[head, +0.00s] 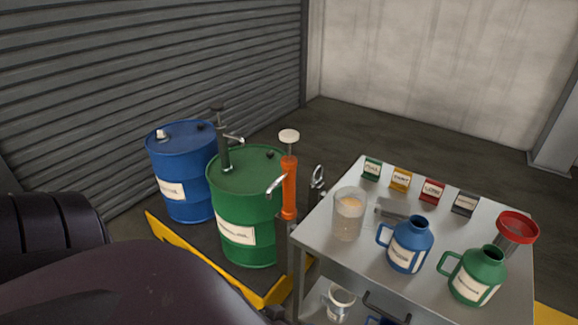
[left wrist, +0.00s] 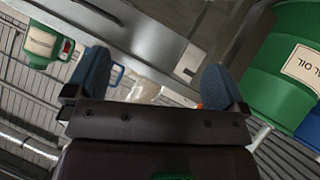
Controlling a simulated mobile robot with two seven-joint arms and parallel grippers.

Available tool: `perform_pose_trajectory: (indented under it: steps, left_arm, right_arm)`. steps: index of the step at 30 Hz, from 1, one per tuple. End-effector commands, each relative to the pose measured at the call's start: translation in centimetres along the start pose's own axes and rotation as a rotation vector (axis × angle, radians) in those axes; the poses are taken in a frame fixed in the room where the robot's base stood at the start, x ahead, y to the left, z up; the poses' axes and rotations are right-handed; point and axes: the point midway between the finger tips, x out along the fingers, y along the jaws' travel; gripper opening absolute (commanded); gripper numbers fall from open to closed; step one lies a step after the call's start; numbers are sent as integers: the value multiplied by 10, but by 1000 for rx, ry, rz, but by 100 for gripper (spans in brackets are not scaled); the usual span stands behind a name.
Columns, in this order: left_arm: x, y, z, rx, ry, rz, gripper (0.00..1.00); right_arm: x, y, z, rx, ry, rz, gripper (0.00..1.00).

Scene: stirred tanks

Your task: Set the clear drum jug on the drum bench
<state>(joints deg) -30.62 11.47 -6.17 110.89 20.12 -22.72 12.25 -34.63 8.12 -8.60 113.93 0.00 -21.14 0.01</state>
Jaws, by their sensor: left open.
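The clear drum jug (head: 348,216) stands upright on the metal bench (head: 315,236), near its left edge. It looks see-through, with something pale orange inside near its top. In the left wrist view a pale see-through shape, probably this jug (left wrist: 147,90), shows between the fingers, partly hidden by the gripper. My left gripper (left wrist: 158,68) is open, with blue pads spread apart and nothing visibly clamped. The head view shows only my dark left arm at lower left; the gripper itself is not clear there. My right gripper is in neither view.
A blue jug (head: 410,245), a green jug (head: 478,277) and a red funnel (head: 517,228) stand on the bench's right side. Small label cards line its back edge. A green drum (head: 243,205), a blue drum (head: 183,165) and an orange pump (head: 289,188) stand left of it.

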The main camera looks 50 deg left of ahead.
Motion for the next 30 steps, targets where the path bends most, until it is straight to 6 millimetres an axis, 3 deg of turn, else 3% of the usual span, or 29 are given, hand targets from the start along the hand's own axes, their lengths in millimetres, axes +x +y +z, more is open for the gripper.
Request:
perform_pose_trajectory:
  steps: [3, 9, 30]
  left_arm:
    - [-10, 7, 7, 227, 18, -46, 100]
    - [-19, 13, 9, 444, 32, -90, 100]
    - [-20, 14, 9, 475, 34, -96, 100]
  right_arm:
    - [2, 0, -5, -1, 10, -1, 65]
    - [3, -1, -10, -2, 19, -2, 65]
    - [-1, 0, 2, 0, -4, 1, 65]
